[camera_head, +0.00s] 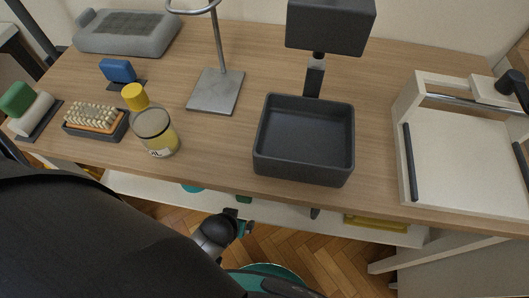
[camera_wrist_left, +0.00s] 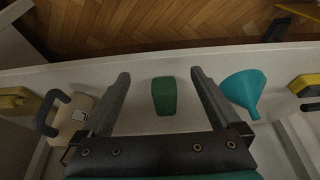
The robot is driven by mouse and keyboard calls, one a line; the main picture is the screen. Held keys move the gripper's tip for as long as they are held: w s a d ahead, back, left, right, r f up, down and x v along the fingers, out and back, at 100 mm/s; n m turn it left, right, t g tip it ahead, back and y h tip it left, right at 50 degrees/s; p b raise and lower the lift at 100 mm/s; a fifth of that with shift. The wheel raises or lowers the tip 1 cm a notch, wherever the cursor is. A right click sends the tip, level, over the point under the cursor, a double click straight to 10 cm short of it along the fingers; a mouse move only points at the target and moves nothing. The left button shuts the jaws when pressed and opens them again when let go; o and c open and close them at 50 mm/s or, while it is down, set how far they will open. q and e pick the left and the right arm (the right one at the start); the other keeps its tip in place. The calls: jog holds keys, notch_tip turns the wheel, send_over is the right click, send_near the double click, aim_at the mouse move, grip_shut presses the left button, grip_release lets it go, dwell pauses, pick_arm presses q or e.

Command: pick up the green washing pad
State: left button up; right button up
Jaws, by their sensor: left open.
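The green washing pad (camera_wrist_left: 164,96) is a small dark green block lying on a pale shelf in the left wrist view. In the head view a small green piece (camera_head: 244,198) shows on the shelf below the worktop's front edge, mostly hidden by the worktop. My left gripper (camera_wrist_left: 160,75) is open, with one finger on each side of the pad in the picture and a gap to both. I cannot tell how far above the pad the fingers are. My right gripper is not in view.
A teal funnel (camera_wrist_left: 243,92) lies right of the pad; a cream container with a dark handle (camera_wrist_left: 70,118) stands left. The worktop (camera_head: 300,78) above the shelf holds a dark basin (camera_head: 303,140), a jar (camera_head: 156,133), brushes and a white frame (camera_head: 465,160).

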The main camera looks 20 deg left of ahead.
aim_at(242, 199)
pick_arm(q)
jog(key=w, duration=0.2)
jog(key=w+a+b, duration=0.1)
jog(key=w, duration=0.3)
jog(key=shift+a+b, duration=0.3)
jog(key=shift+a, duration=0.05)
jog(key=w, duration=0.1)
jog(key=w+b, duration=0.1)
jog(key=w, duration=0.1)
jog(key=shift+a, duration=0.35)
jog(key=shift+w+a+b, duration=0.15)
jog(key=shift+w, duration=0.45)
jog(key=shift+w+a+b, duration=0.15)
jog(key=shift+w, duration=0.45)
jog(key=shift+w+f+b, duration=0.15)
jog(key=shift+f+b, duration=0.25)
jog(key=shift+f, duration=0.2)
jog(key=shift+b+x, duration=0.5)
jog(key=shift+x, duration=0.3)
jog(key=shift+b+x, duration=0.5)
jog(key=shift+x, duration=0.25)
jog(key=shift+w+f, duration=0.15)
jog(key=shift+f, duration=0.05)
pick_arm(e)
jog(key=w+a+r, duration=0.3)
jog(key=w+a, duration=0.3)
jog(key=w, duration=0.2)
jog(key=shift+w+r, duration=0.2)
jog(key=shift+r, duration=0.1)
